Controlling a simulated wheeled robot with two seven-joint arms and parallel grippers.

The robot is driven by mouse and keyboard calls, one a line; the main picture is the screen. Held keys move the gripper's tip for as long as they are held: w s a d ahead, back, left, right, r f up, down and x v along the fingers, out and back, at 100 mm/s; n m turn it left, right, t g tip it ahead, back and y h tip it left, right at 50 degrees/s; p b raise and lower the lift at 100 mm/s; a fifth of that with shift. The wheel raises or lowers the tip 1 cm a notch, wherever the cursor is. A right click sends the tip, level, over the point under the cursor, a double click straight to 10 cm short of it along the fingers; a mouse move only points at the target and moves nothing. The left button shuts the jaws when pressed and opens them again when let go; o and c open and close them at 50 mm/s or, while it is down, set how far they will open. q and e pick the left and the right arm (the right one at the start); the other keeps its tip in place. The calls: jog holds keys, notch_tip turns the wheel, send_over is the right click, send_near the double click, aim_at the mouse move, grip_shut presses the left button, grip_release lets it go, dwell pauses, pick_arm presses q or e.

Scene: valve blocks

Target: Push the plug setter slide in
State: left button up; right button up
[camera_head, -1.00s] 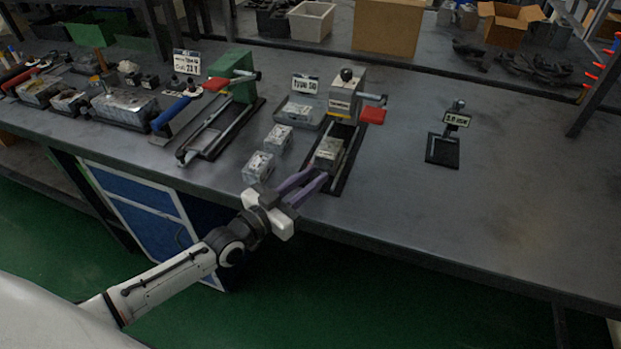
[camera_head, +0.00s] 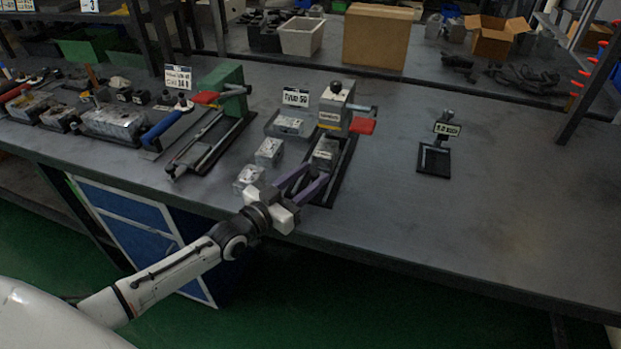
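The plug setter appears to be the grey housing (camera_head: 335,108) with a black knob on top and a red handle (camera_head: 362,125) at its right. Its dark slide track (camera_head: 341,172) runs from the housing toward the table's front edge. A grey metal block (camera_head: 323,151) sits on the slide, just in front of the housing. My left gripper (camera_head: 316,171) is at the front end of the slide, close to the block. Its purple fingers are spread apart, with a small dark round part between their tips. Whether they touch the slide cannot be told. My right gripper is out of view.
Several loose metal blocks (camera_head: 268,152) stand left of the track. Further left is a green fixture (camera_head: 222,92) with a rail frame and a blue handle. A small black stand (camera_head: 434,158) with a sign is at the right.

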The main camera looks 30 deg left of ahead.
pick_arm(q)
jog(key=v, duration=1)
jog(key=shift+s, duration=0.1)
